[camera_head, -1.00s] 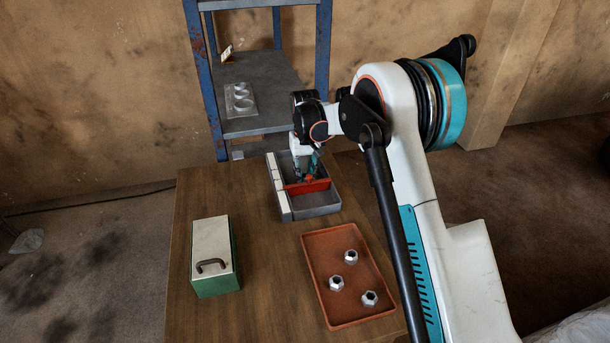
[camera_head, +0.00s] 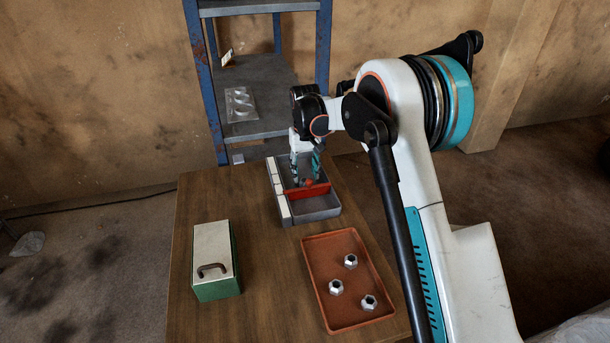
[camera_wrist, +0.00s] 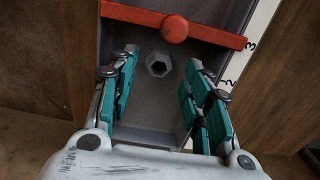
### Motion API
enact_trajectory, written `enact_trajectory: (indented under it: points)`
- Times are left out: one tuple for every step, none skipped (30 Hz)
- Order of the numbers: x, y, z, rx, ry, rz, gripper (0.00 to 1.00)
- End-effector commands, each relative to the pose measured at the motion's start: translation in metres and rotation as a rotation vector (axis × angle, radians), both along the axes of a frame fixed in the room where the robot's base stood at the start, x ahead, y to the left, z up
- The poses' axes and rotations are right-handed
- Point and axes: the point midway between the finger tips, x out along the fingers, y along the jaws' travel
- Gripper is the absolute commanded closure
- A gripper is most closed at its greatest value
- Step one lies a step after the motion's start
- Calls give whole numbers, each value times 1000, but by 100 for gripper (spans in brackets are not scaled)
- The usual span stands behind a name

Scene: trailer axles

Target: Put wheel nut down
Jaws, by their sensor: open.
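The wheel nut (camera_wrist: 158,64), a grey hex nut with a dark hole, lies on the floor of a grey compartmented tray (camera_head: 316,209). It is in the compartment behind the red divider (camera_head: 307,191). My gripper (camera_wrist: 153,92) is open, with its teal-padded fingers apart on either side of the nut and no contact visible. In the head view my gripper (camera_head: 305,180) reaches down into that rear compartment, and the nut is hidden there. The red divider (camera_wrist: 205,31) with its round knob crosses the top of the wrist view.
An orange tray (camera_head: 316,270) with 3 hex nuts stands at the table's front right. A green box with a pale lid and handle (camera_head: 211,242) stands at the left. A blue-framed shelf (camera_head: 262,85) stands behind. The wooden table (camera_head: 262,270) is clear between box and orange tray.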

Motion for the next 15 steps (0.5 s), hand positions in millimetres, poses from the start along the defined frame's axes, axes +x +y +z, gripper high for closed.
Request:
enact_trajectory:
  points:
    - [0,0,15,0,0,0,55]
    - [0,0,22,0,0,0,55]
    - [0,0,31,0,0,0,55]
    - [0,0,37,0,0,0,55]
    - [0,0,43,0,0,0,55]
    - [0,0,51,0,0,0,55]
    - [0,0,56,0,0,0,55]
    - [0,0,61,0,0,0,55]
    - [0,0,68,0,0,0,55]
    - [0,0,72,0,0,0,55]
    - [0,0,75,0,0,0,55]
    - [0,0,80,0,0,0,55]
    - [0,0,82,0,0,0,55]
    - [0,0,85,0,0,0,55]
    - [0,0,87,0,0,0,55]
